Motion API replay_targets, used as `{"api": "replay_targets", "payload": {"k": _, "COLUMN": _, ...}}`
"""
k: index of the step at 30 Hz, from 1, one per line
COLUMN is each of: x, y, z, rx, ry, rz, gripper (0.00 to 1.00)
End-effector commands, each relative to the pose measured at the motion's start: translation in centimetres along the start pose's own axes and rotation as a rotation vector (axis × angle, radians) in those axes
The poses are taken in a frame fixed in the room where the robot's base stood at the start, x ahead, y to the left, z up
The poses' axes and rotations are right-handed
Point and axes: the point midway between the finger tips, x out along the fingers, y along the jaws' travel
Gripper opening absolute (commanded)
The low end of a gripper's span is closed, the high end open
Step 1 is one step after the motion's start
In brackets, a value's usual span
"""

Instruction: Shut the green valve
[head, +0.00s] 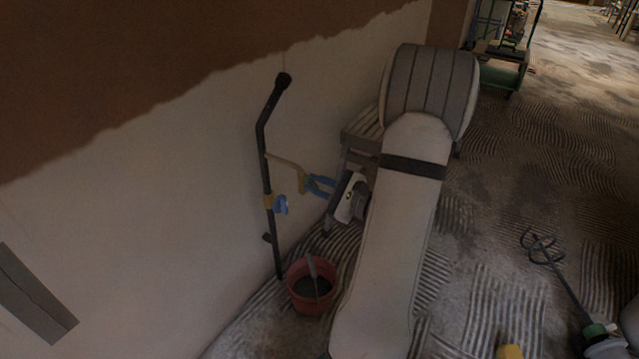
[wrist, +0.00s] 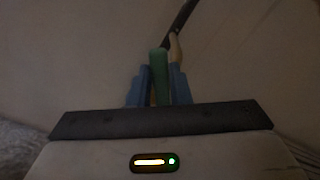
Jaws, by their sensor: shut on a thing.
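A black standing pipe (head: 265,170) rises in front of the wall. A pale branch (head: 285,162) runs right from it to a yellowish fitting (head: 302,181). The green valve's handle (wrist: 158,72) shows in the wrist view as a green bar between my blue fingers. My gripper (head: 313,184) is shut on it, and it also shows in the wrist view (wrist: 157,85). In the head view the fingers largely hide the green handle. Lower on the pipe is a second valve with a blue handle (head: 281,204), apart from my gripper. I cannot tell how far the green handle is turned.
A red bucket (head: 298,296) with a tool in it stands at the pipe's foot. A mixer whisk (head: 541,245) lies on the ridged floor at right. A green cart (head: 503,75) stands at the back.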

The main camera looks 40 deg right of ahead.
Motion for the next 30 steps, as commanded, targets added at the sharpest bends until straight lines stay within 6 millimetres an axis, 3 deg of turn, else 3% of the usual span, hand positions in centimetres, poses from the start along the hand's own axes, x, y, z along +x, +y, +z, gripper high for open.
{"api": "replay_targets", "payload": {"k": 4, "x": -0.1, "y": 0.4, "z": 0.0, "rx": -0.098, "ry": 0.007, "rz": 0.0, "gripper": 0.01}}
{"api": "replay_targets", "payload": {"k": 16, "x": 0.0, "y": 0.6, "z": 0.0, "rx": -0.16, "ry": 0.003, "rz": 0.0, "gripper": 0.01}}
{"api": "replay_targets", "payload": {"k": 30, "x": 0.0, "y": 2.6, "z": -1.0, "rx": -0.701, "ry": 0.005, "rz": -0.001, "gripper": 0.01}}
